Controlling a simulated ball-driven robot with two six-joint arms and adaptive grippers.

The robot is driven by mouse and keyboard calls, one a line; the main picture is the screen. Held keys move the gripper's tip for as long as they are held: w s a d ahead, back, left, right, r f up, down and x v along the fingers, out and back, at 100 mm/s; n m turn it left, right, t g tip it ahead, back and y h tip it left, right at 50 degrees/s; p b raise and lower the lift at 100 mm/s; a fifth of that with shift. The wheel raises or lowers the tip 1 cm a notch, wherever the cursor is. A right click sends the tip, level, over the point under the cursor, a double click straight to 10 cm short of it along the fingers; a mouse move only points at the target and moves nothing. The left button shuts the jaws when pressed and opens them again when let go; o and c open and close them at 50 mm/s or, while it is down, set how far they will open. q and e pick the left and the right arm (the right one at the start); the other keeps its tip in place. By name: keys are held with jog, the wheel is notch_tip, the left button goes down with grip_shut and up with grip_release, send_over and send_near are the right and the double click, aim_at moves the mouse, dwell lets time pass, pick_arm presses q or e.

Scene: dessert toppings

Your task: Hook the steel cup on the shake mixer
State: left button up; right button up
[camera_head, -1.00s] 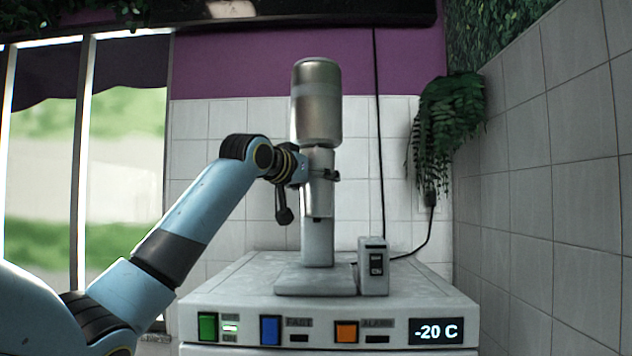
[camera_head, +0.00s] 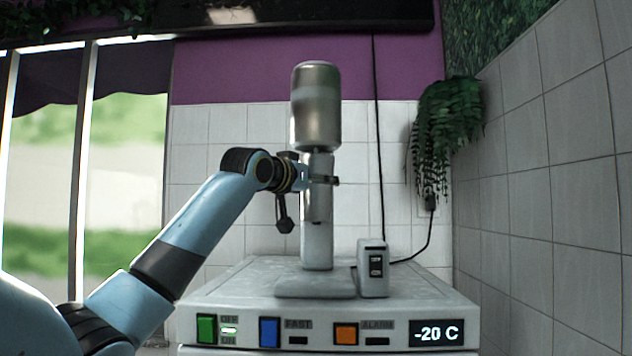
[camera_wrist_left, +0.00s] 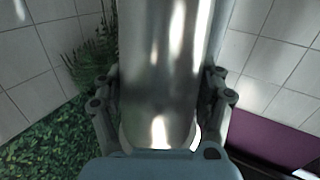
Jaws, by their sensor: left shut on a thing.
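The shake mixer (camera_head: 316,108) stands upright on top of a white freezer, with a big rounded metal head, a column and a flat base. The steel cup (camera_head: 319,206) is upright directly under the mixer head, in front of the column. Its top meets the underside of the head; I cannot tell whether it is hooked. My left gripper (camera_head: 321,179) comes from the left and is shut around the cup's upper part. In the left wrist view the shiny cup (camera_wrist_left: 160,70) fills the space between the fingers. The right gripper is not in view.
The freezer (camera_head: 228,307) has colored switches and a -20 C display on its front. A small switch box (camera_head: 373,268) stands right of the mixer base. A black cord (camera_head: 379,140) hangs behind, and a plant (camera_head: 445,130) hangs at the right.

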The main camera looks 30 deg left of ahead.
pick_arm(q)
jog(key=shift+r, duration=0.15)
jog(key=o, duration=1.7)
jog(key=shift+s, duration=0.1)
jog(key=s+d, duration=0.5)
jog(key=s, duration=0.4)
jog(key=shift+s+d+p, duration=0.15)
jog(key=shift+d+p, duration=0.2)
jog(key=shift+d, duration=0.05)
